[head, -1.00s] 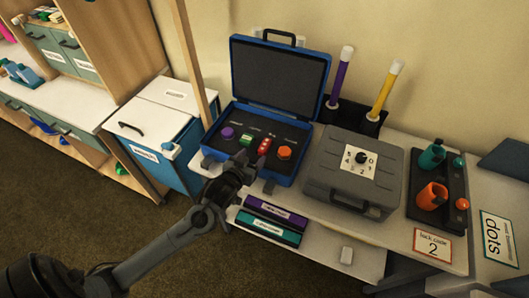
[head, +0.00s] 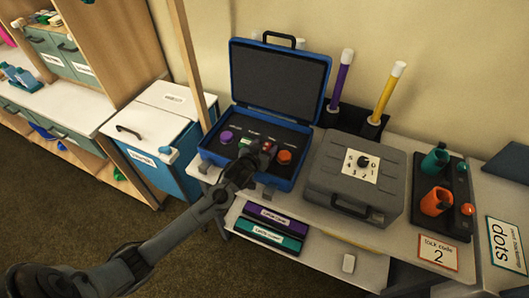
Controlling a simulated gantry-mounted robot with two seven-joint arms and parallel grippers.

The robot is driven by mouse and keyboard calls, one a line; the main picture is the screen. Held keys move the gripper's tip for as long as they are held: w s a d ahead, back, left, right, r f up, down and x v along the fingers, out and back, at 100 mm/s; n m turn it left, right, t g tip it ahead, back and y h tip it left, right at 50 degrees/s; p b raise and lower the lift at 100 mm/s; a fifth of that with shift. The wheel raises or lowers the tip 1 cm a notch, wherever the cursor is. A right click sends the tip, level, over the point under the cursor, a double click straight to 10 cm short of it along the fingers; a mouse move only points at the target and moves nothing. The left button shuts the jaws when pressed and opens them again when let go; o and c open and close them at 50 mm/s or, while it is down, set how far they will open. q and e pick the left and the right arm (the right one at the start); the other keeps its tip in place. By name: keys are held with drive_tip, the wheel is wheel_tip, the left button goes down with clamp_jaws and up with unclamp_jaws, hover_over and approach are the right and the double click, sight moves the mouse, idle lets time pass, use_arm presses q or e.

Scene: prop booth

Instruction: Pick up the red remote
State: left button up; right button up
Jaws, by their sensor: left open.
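The red remote (head: 267,146) sits in the open blue case (head: 303,176), between a green item (head: 245,142) and an orange knob (head: 284,157). Only its upper part shows in the head view, as my left gripper covers the rest. My left gripper (head: 259,155) is open, with its fingertips at the remote. I cannot tell whether they touch it. My right gripper is out of view.
A purple knob (head: 226,136) is at the case's left. A closed grey case (head: 352,204) with a dial stands close on the right. The case lid (head: 280,82) stands open behind. Purple and teal boxes (head: 268,236) lie on the shelf below.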

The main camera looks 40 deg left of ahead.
use_arm(q)
drive_tip(key=shift+f, duration=0.1)
drive_tip(key=c, duration=1.1)
drive_tip(key=shift+o, duration=0.2)
